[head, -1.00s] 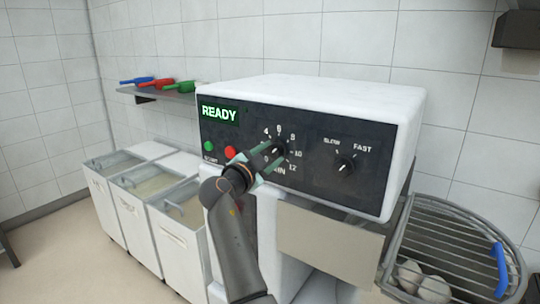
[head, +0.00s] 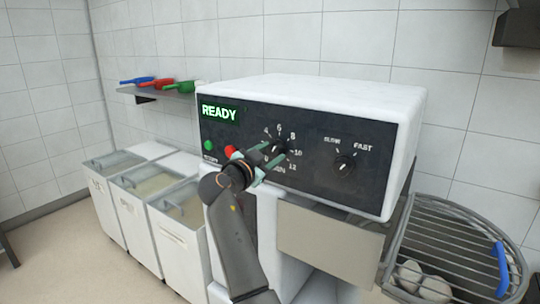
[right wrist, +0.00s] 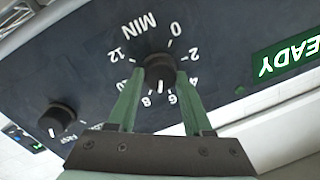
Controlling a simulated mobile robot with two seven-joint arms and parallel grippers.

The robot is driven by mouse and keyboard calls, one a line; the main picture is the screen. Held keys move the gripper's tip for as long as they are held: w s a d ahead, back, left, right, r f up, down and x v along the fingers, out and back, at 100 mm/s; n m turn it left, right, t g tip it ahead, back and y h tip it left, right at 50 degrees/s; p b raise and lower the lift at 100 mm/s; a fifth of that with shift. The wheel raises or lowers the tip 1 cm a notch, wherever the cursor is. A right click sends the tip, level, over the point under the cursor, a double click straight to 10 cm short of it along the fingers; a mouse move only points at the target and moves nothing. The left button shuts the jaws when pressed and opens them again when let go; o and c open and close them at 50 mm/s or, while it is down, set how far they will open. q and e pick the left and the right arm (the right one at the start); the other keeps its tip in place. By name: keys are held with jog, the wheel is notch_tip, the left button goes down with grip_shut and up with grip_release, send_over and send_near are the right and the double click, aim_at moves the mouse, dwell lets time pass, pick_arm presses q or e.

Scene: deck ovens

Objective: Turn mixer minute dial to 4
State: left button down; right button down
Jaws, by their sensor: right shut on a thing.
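The mixer's minute dial (head: 280,147) is a small black knob on the dark control panel, ringed by white numbers and marked MIN. In the right wrist view the dial (right wrist: 158,66) sits between the two green fingertips of my right gripper (right wrist: 159,74). The fingers are closed on its sides. A white mark shows on the lower part of the knob there, but I cannot tell exactly which number it points to. In the head view my right gripper (head: 274,152) reaches the dial from the lower left and partly hides it. My left gripper is not in view.
The speed knob (head: 345,164) with SLOW and FAST is to the right. A green button (head: 208,145), a red button (head: 230,151) and a lit READY display (head: 220,113) are to the left. A wire guard (head: 450,235) is at the lower right.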

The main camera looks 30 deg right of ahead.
jog(key=n, duration=0.3)
jog(key=n+p, duration=0.1)
jog(key=shift+r+n, duration=0.25)
jog(key=shift+n, duration=0.05)
jog(key=shift+n+g+p, duration=0.3)
jog(key=shift+n+p, duration=0.15)
jog(key=shift+n, duration=0.35)
jog(key=n+p, duration=0.1)
jog(key=n, duration=0.1)
jog(key=shift+w+r+n, duration=0.1)
jog(key=shift+n, duration=0.2)
jog(key=shift+n+g+p, duration=0.4)
jog(key=shift+n+p, duration=0.3)
jog(key=shift+n, duration=0.1)
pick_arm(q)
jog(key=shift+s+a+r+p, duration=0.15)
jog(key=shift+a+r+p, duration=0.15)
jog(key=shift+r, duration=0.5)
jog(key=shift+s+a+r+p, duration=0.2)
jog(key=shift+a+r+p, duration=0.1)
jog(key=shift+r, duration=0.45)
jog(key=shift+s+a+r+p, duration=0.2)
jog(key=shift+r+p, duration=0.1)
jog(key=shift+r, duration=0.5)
pick_arm(e)
jog(key=shift+n, duration=1.5)
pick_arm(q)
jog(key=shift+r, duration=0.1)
